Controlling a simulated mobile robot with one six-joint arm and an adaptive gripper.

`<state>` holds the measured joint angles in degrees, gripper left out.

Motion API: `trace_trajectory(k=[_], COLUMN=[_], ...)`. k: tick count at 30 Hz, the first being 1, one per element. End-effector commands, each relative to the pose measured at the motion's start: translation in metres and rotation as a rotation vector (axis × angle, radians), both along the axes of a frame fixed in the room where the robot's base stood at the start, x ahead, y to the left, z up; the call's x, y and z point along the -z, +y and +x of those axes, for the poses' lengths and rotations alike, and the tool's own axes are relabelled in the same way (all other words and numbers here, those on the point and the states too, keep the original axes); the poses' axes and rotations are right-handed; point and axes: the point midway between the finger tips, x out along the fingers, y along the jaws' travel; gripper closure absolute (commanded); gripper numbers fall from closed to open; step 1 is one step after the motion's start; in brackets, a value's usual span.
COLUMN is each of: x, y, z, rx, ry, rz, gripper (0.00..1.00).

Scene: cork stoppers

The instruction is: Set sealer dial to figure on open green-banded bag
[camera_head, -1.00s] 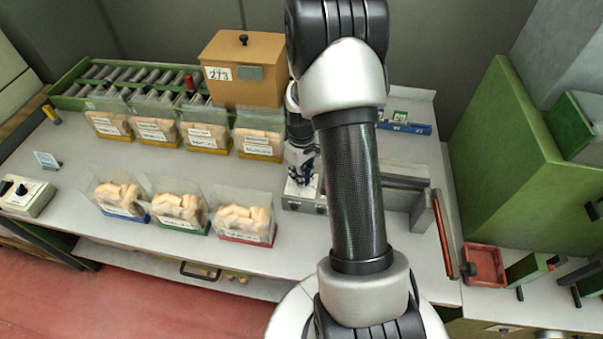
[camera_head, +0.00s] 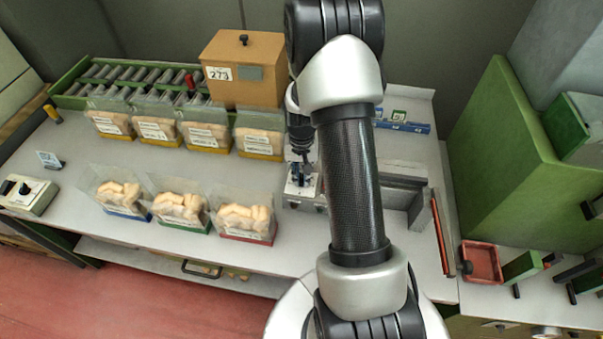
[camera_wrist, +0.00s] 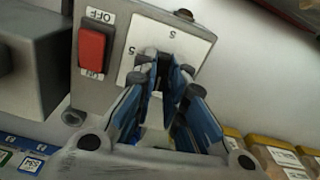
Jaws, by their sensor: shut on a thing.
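The sealer (camera_head: 308,201) is a grey unit on the bench, partly hidden by my arm. In the wrist view its white dial plate (camera_wrist: 188,45) carries small printed figures, at least one looking like a 5. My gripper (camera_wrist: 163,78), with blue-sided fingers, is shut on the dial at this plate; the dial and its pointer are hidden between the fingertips. In the head view my gripper (camera_head: 301,174) points down onto the sealer. The green-banded bag (camera_head: 182,212) stands open in the middle of the front row; its label is too small to read.
A blue-banded bag (camera_head: 122,196) and a red-banded bag (camera_head: 246,216) flank it. Several yellow-banded bags (camera_head: 206,136) stand behind, near a wooden box (camera_head: 243,70) marked 273. A red ON/OFF switch (camera_wrist: 92,50) sits beside the dial plate.

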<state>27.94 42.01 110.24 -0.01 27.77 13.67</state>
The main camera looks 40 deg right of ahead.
Motion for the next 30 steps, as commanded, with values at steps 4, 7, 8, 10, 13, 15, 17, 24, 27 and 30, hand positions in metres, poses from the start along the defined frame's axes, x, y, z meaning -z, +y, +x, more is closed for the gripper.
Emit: trace_trajectory(k=[4,7,8,10,13,15,17,24,27,30], x=[-0.0004,-0.0004,-0.0004,-0.0003,-0.0003,-0.0003,-0.0002,-0.0002,-0.0002,-0.0002], y=[-0.0002,-0.0002,-0.0002,-0.0002,-0.0002,-0.0002,-0.0002,-0.0002,-0.0002,-0.0002], z=[0.0002,0.0002,0.0002,0.0002,0.0002,0.0002,0.0002,0.0002,0.0002,0.0002], rx=[0.061,0.089,0.095,0.106,0.116,0.118,0.118,0.117,0.117,0.117], ry=[0.000,-0.001,-0.001,-0.001,-0.001,-0.001,-0.001,-0.001,-0.001,-0.001], rz=[0.000,-0.001,-0.001,-0.001,-0.001,-0.001,-0.001,-0.001,-0.001,-0.001], gripper=[1.00,1.00,1.00,1.00,1.00,1.00,1.00,1.00,0.82,0.75])
